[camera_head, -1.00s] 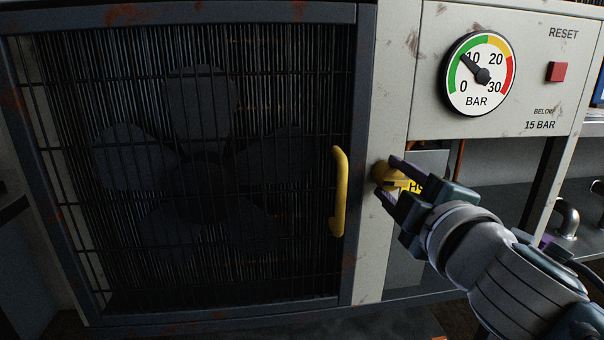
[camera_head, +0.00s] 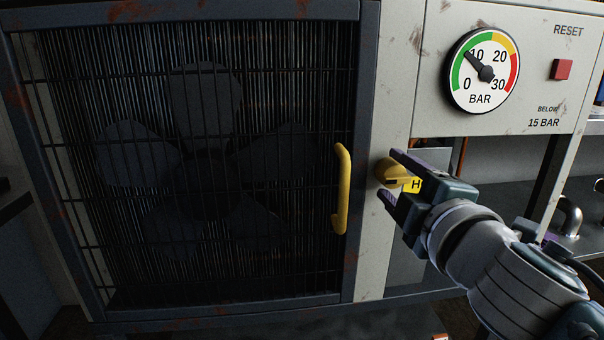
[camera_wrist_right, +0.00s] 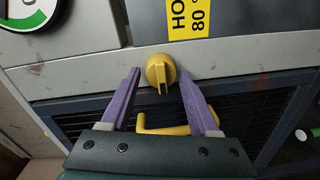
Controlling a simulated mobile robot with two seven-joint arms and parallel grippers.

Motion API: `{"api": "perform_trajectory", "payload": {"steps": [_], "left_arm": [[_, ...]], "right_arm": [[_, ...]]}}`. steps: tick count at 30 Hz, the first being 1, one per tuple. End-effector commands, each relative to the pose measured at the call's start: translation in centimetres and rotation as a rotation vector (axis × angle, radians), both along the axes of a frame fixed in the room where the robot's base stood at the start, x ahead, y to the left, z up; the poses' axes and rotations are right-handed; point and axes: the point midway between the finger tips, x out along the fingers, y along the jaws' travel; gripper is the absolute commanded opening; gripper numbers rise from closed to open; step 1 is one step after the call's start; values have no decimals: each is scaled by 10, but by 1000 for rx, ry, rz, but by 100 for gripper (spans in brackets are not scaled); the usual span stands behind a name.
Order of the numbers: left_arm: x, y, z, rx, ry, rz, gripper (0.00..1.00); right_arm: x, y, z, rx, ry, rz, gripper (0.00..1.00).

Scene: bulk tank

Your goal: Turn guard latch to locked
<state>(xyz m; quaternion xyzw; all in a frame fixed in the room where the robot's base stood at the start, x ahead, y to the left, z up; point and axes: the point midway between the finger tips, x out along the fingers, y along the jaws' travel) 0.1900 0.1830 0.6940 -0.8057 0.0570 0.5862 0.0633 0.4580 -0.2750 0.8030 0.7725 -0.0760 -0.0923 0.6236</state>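The guard latch is a yellow round knob with a raised grip bar (camera_head: 386,171) on the pale post just right of the fan guard (camera_head: 180,180). It also shows in the right wrist view (camera_wrist_right: 160,72), between and just beyond my fingertips. My right gripper (camera_head: 391,176) is open, its two purple fingers apart on either side of the latch. In the wrist view neither finger touches the knob. The yellow guard handle (camera_head: 342,190) stands upright left of the latch. The guard is closed against the post. My left gripper is not in view.
A pressure gauge (camera_head: 483,72) reads about 10 bar on the panel above. A red reset button (camera_head: 562,69) is to its right. A yellow "HO… 80" label (camera_wrist_right: 187,18) is beside the latch. Pipes (camera_head: 567,217) stand on the shelf at right.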

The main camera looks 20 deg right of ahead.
Motion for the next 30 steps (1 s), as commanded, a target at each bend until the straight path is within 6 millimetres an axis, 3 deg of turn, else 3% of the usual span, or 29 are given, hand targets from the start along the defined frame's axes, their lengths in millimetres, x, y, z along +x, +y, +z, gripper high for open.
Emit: {"api": "perform_trajectory", "payload": {"steps": [4,14,24,30], "left_arm": [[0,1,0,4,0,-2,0],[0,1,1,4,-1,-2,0],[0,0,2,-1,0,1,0],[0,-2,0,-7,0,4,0]], "right_arm": [[0,0,0,1,0,-1,77],[-7,1,0,3,1,-1,77],[-67,16,1,5,3,-2,77],[-91,21,3,2,2,-2,77]]}}
